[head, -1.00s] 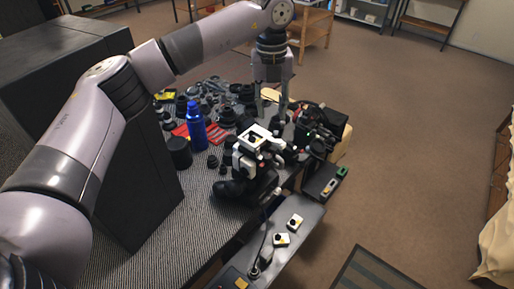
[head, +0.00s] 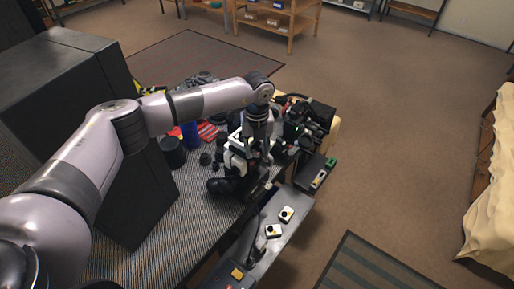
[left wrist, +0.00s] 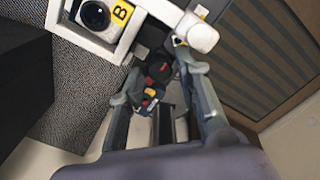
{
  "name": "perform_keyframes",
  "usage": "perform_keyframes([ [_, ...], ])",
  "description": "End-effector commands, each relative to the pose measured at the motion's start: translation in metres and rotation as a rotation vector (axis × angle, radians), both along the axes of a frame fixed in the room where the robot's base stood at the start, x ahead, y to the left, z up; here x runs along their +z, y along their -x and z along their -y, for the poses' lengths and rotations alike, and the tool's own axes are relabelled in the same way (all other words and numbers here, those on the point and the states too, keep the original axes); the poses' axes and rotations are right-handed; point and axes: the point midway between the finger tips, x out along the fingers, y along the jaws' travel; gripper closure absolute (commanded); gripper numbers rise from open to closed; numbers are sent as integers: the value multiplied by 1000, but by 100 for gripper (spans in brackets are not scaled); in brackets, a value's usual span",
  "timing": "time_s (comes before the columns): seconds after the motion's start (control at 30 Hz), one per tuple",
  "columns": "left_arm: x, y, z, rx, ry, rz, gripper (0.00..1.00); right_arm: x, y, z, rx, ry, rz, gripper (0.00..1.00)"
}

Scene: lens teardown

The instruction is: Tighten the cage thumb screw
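The white cage (head: 236,158) stands among dark gear at the table's right end in the head view, partly hidden by my left arm. In the left wrist view a white frame (left wrist: 121,45) surrounds a small camera with a yellow "B" label (left wrist: 121,13). A white rounded piece (left wrist: 197,33) lies beside the right fingertip; I cannot tell whether they touch. I cannot make out the thumb screw for certain. My left gripper (left wrist: 154,72) has its fingers apart, with dark parts visible beyond the gap. In the head view it is low beside the cage. My right gripper is not in view.
A blue bottle (head: 190,134) and a black cylinder (head: 173,152) stand left of the cage. A grey ledge (head: 250,250) in front holds two small white-and-yellow blocks (head: 286,214). A large black box (head: 100,190) fills the left.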

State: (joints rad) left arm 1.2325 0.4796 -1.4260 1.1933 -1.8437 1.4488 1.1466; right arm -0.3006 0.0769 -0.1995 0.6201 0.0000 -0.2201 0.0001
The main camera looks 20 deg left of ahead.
Motion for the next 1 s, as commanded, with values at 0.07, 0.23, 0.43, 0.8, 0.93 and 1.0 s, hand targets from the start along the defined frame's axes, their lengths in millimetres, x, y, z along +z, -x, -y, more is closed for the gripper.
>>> perform_keyframes([
  [0.07, -6, 0, 0, 0, -1, 0, 69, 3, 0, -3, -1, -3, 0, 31],
  [0.23, -12, 0, 0, 0, 0, 1, 69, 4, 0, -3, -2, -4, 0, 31],
  [0.43, -12, 0, 0, -1, 0, 1, 69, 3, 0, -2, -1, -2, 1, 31],
  [0.8, -11, 0, 0, 0, 0, 0, 94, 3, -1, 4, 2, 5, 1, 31],
  [0.93, -11, 0, 0, 0, 0, 0, 100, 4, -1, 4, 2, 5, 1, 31],
  [1.0, -11, 0, 0, 0, 0, 0, 100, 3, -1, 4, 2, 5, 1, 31],
])
